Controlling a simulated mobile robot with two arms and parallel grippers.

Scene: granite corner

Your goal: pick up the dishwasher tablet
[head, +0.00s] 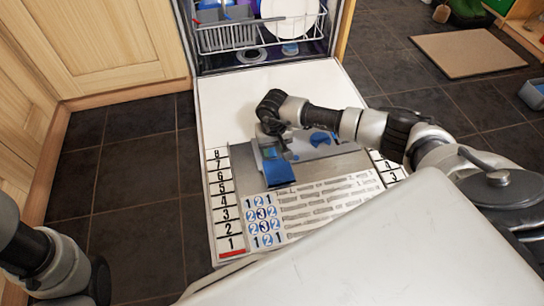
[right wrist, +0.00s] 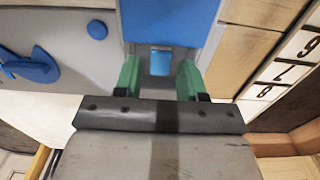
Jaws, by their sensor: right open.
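The dishwasher tablet appears to be the small blue block (right wrist: 161,61) in a grey recess of the door panel, seen in the right wrist view. My right gripper (right wrist: 158,80) is open, with its two green-padded fingers either side of the line to that block. I cannot tell whether they touch anything. In the head view my right gripper (head: 273,143) is over the dispenser, beside a blue flap (head: 278,172); the tablet cannot be told apart there. Only part of my left arm shows at the lower left; its gripper is out of view.
The dishwasher door (head: 228,105) lies open, with printed numbers and text on its inner face. A white rack (head: 228,38) with plates stands inside. A blue knob (right wrist: 35,67) sits left of the recess. A brown mat (head: 467,53) lies on the dark tile floor.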

